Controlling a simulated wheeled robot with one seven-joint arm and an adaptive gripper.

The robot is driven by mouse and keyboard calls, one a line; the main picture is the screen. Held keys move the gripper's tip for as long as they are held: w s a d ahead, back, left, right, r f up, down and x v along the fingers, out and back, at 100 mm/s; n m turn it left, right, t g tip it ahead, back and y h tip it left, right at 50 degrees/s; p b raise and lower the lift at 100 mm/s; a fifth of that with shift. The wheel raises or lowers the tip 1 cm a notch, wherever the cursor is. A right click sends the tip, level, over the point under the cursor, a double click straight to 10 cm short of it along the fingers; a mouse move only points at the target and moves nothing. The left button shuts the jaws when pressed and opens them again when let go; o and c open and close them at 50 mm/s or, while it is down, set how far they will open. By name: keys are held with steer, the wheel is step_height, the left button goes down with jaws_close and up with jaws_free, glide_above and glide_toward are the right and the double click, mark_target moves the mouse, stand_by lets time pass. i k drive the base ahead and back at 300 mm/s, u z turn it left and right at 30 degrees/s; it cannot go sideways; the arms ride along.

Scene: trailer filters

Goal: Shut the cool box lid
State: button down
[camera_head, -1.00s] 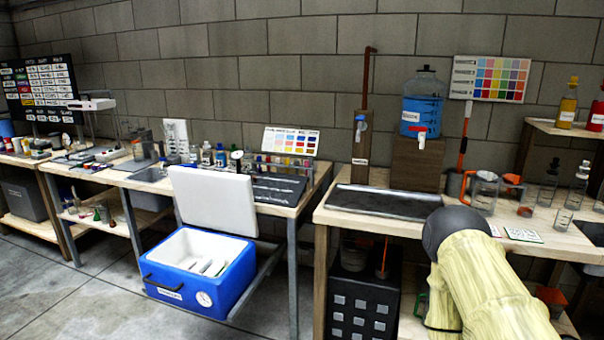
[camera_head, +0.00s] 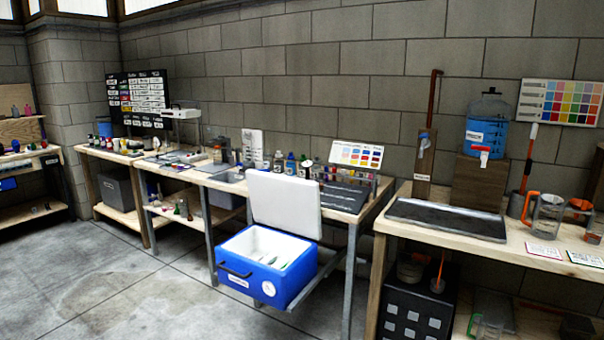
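The blue cool box (camera_head: 287,284) stands on a low shelf in front of the middle bench. Its white lid (camera_head: 285,203) is open and stands nearly upright at the back of the box. The white inside shows, with some pale items in it that I cannot make out. A dark handle (camera_head: 234,270) is on the box's left front side. My gripper and arm are out of view.
The middle bench (camera_head: 376,207) behind the lid holds bottles and a colour chart (camera_head: 357,155). The right bench (camera_head: 460,249) carries a dark tray and a blue water jug (camera_head: 487,124). A black crate (camera_head: 413,312) stands under it. The concrete floor (camera_head: 130,290) at front left is clear.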

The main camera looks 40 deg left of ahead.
mark_target(288, 204)
steer(key=u, duration=0.15)
steer(key=i, duration=1.4)
steer(key=u, duration=1.35)
steer(key=i, duration=0.75)
steer(key=u, duration=0.95)
